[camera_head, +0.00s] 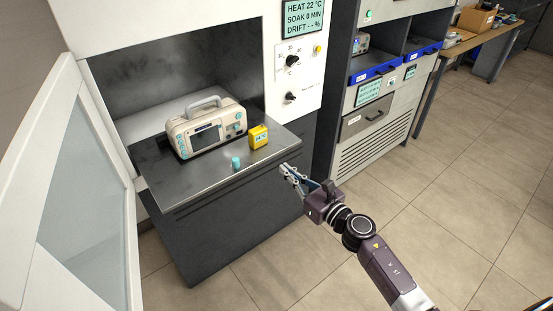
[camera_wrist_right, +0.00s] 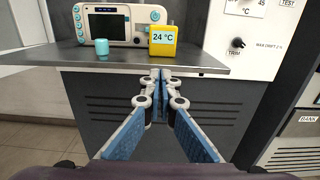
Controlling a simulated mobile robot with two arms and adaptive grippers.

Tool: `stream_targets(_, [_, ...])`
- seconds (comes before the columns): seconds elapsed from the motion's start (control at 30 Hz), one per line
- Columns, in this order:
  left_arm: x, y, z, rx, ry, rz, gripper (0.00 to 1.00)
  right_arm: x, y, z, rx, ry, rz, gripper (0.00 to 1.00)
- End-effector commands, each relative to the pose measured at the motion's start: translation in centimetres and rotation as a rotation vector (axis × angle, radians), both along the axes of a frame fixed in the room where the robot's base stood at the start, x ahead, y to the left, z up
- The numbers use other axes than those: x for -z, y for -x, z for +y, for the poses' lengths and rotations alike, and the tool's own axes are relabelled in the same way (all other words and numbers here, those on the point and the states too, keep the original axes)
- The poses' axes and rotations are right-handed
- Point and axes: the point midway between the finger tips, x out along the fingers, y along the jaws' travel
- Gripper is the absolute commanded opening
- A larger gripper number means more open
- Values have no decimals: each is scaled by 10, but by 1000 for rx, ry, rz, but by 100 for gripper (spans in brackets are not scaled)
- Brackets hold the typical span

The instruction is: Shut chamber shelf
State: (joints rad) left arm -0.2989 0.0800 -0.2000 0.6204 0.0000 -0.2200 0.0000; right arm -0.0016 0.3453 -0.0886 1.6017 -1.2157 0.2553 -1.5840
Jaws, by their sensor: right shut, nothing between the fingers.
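The chamber shelf (camera_head: 180,193) is a dark metal plate that sticks out of the open chamber (camera_head: 170,85). A beige monitor with a handle (camera_head: 205,130), a yellow block (camera_head: 258,137) and a small teal cylinder (camera_head: 236,163) stand on it. My right gripper (camera_head: 286,170) is shut and empty by the shelf's front right edge. In the right wrist view my right gripper (camera_wrist_right: 160,80) is just below and in front of the shelf edge (camera_wrist_right: 130,69); I cannot tell if it touches. The yellow block reads 24 °C there (camera_wrist_right: 163,40). My left gripper is not in view.
The chamber's white glazed door (camera_head: 85,190) stands open at the left. A control panel (camera_head: 300,60) with knobs and a display reading HEAT 22 °C is right of the opening. A grey rack with blue-edged shelves (camera_head: 385,70) stands further right. The tiled floor (camera_head: 450,190) is clear there.

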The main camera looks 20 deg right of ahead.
Motion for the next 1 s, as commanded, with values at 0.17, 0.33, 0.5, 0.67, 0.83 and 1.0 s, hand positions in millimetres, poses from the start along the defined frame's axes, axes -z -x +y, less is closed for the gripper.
stream_targets(0.17, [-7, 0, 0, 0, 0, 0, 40, -2, -29, 10, 2, -3, 0, 0])
stream_targets(0.33, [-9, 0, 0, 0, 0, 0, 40, -1, -45, 16, 1, -2, 0, 0])
stream_targets(0.5, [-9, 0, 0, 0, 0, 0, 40, 0, -50, 18, 1, -2, 2, 0])
stream_targets(0.67, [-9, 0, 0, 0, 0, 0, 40, 0, -51, 18, 1, -1, 1, 0])
stream_targets(0.83, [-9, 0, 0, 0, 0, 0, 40, 1, -51, 18, 1, -1, 1, 0])
stream_targets(1.0, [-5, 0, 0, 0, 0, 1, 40, 1, -57, 20, 0, 0, 0, 0])
